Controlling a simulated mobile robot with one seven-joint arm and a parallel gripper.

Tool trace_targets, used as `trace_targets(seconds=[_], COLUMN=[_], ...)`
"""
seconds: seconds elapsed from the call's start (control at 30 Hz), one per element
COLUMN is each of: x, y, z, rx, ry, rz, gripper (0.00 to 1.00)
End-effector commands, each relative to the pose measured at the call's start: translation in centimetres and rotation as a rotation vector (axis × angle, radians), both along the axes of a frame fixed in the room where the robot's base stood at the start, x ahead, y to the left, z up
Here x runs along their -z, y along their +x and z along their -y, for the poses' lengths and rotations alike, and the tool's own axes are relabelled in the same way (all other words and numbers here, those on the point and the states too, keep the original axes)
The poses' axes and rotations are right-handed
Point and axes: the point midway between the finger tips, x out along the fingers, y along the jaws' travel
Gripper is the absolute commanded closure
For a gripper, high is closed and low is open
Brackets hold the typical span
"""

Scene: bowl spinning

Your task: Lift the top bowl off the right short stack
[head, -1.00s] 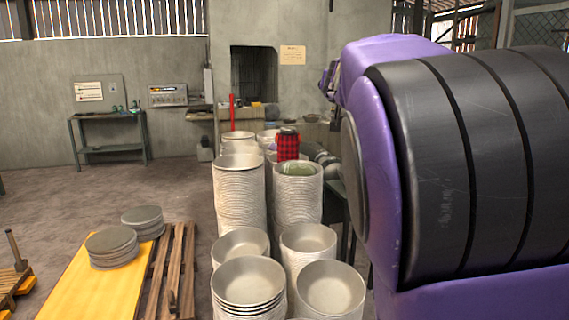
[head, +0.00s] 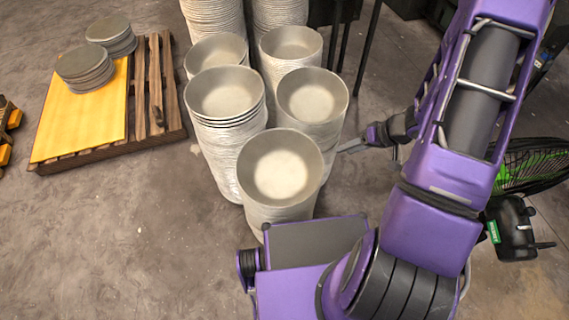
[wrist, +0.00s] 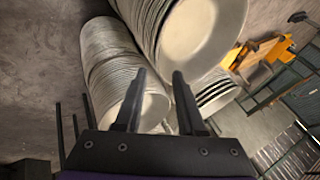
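Pale metal bowls stand nested in short stacks on the floor. In the head view, the right short stack's top bowl (head: 312,95) opens upward, and a front stack with its own top bowl (head: 281,168) stands nearer. My gripper (head: 347,148) is low beside the right short stack's wall, below its rim; the head view does not show whether it touches. In the wrist view my gripper (wrist: 158,90) has two dark fingers apart with nothing held between them. Stacked bowls lie beyond the fingers, tilted in the picture; a large bowl (wrist: 198,32) fills the upper part.
Another short stack (head: 226,95) stands left, with several rims slightly spaced. Taller stacks (head: 213,15) stand behind. A pallet with a yellow sheet (head: 80,125) and grey discs (head: 85,68) lies left. A fan (head: 532,168) stands right. Floor between pallet and stacks is clear.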

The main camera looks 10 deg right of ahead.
Motion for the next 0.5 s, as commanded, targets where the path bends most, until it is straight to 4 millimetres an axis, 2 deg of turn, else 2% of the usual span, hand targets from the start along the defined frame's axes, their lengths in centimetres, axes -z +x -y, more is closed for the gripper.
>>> trace_targets(seconds=[0.17,0.5], x=[2.0,8.0], y=[-0.2,2.2], z=[-1.4,-5.0], rx=[-0.004,-0.004], ry=[0.029,0.026], rz=[-0.008,-0.007], gripper=[0.61,0.61])
